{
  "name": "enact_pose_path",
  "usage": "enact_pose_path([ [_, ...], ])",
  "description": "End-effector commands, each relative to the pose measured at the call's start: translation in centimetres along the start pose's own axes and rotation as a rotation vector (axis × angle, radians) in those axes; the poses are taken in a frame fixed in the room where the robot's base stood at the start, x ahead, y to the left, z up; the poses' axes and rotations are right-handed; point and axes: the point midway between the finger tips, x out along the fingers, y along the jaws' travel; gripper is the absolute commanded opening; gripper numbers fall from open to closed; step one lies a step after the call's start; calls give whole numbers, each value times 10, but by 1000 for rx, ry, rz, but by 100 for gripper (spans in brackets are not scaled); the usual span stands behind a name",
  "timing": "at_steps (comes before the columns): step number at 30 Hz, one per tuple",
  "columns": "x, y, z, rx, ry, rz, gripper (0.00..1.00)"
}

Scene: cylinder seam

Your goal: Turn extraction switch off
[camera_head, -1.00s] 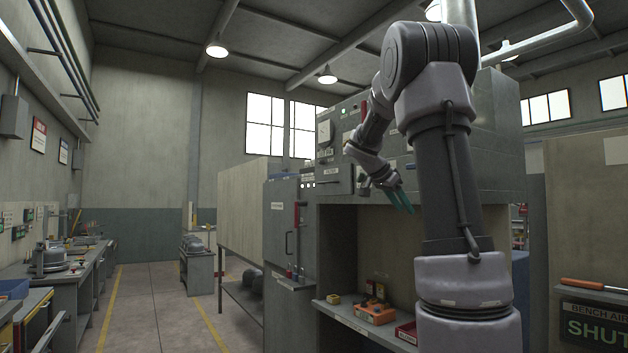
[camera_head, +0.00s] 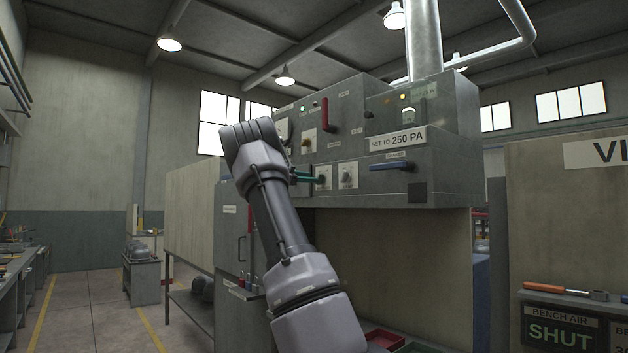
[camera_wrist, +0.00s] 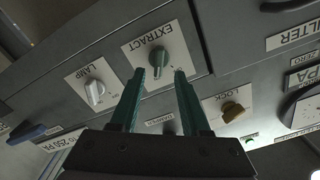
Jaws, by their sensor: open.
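The extraction switch is a dark green-grey rotary knob (camera_wrist: 158,57) on a white plate marked EXTRACT, upside down in the wrist view. In the head view its plate (camera_head: 323,177) shows low on the grey control panel, partly behind the fingers. My gripper (camera_wrist: 159,76) is open, with its two green fingers pointing at the panel. The fingertips lie on either side of the knob's line, just short of it or level with it; I cannot tell whether they touch. In the head view my gripper (camera_head: 313,180) is at the panel face, mostly hidden by my arm.
A white LAMP knob (camera_wrist: 95,92) sits beside the switch, and a brown LOCK knob (camera_wrist: 232,110) is on the other side. A blue handle (camera_head: 390,166) sticks out to the right, and a red lever (camera_head: 325,114) stands above. Below the panel is an open bay.

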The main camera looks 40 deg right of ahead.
Motion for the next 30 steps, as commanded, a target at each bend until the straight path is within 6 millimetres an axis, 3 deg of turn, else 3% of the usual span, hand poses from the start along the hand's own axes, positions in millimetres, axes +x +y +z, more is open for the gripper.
enact_pose_path([
  [6, 31, 0, 0, -1, 0, 0, 46],
  [18, 39, 0, 0, -1, -1, 0, 46],
  [20, 39, 0, 0, -1, -1, 0, 27],
  [22, 39, 0, 0, -1, -1, 0, 0],
  [30, 38, 0, 0, -7, -1, 0, 0],
])
